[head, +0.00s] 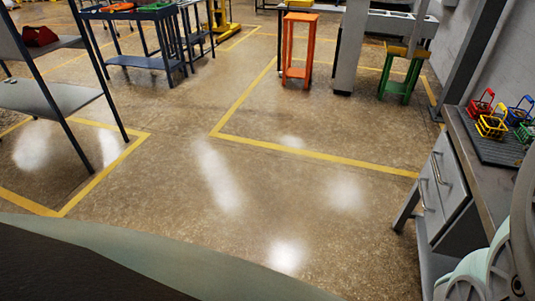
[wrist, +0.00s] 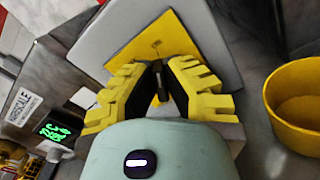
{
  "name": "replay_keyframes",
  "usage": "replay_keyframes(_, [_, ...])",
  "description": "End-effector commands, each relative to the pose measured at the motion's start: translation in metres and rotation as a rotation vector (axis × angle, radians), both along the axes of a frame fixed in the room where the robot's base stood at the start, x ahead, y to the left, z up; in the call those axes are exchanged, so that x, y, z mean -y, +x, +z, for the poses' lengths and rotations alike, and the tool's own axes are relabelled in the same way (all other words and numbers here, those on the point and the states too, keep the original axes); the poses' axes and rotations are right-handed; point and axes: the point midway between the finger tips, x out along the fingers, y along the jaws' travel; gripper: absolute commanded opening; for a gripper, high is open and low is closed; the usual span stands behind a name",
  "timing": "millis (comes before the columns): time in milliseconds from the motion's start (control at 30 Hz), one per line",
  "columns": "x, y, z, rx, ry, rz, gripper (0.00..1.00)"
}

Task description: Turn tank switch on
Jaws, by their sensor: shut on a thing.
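My gripper (wrist: 160,85) shows in the wrist view, its yellow-and-black fingers drawn together on a small thing. That thing is mostly hidden between the fingers, and I cannot tell what it is. Just beyond the fingertips is a yellow square plate (wrist: 176,37) with a small dark mark, lying over a larger grey panel (wrist: 92,47). I cannot make out a tank switch for certain in either view. The gripper does not show in the head view.
In the wrist view, a yellow bowl (wrist: 308,130) is at right and a scale with a green display (wrist: 57,131) at left. The head view shows a workbench (head: 455,195) with several small baskets (head: 491,123) at right, an orange stand (head: 298,50), and open floor in the middle.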

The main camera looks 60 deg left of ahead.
Motion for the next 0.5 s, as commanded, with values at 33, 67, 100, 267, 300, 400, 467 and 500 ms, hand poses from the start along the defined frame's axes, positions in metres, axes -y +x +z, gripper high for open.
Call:
replay_keyframes(33, [0.0031,-0.0008,0.0014,0.012,-0.001,-0.007,0.00])
replay_keyframes(67, [0.0031,-0.0009,0.0015,0.016,0.003,-0.007,0.00])
replay_keyframes(100, [0.0033,-0.0009,0.0018,0.019,0.006,-0.008,0.00])
replay_keyframes(267, [0.0034,-0.0011,0.0023,0.028,0.011,-0.008,0.00])
replay_keyframes(300, [0.0036,-0.0013,0.0024,0.029,0.012,-0.008,0.00])
replay_keyframes(400, [0.0035,-0.0012,0.0026,0.029,0.012,-0.008,0.00])
replay_keyframes(467, [0.0037,-0.0013,0.0026,0.029,0.012,-0.009,0.00])
replay_keyframes(500, [0.0037,-0.0014,0.0026,0.028,0.011,-0.009,0.00])
